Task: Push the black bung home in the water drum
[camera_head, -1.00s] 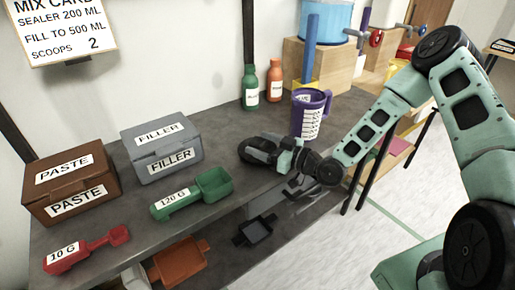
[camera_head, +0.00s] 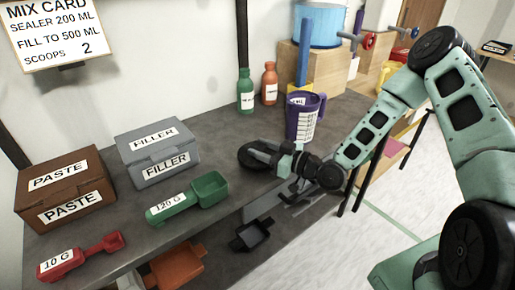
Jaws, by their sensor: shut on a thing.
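The black bung (camera_head: 250,157) appears as a dark round piece in my gripper (camera_head: 264,155), which is shut on it. The gripper hangs low over the grey bench, between the green scoop and the purple jug. Its fingers partly hide the bung. The blue water drum (camera_head: 319,27) stands on a wooden box at the back, up and right of the gripper and well apart from it. The drum's top is cut off by the picture edge, and I cannot make out its bung hole.
A purple jug (camera_head: 301,122), green bottle (camera_head: 246,92) and orange bottle (camera_head: 269,85) stand between gripper and drum. A green scoop (camera_head: 188,200), grey FILLER box (camera_head: 160,160), brown PASTE box (camera_head: 66,190) and red scoop (camera_head: 80,257) sit left. Open floor (camera_head: 375,245) lies right.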

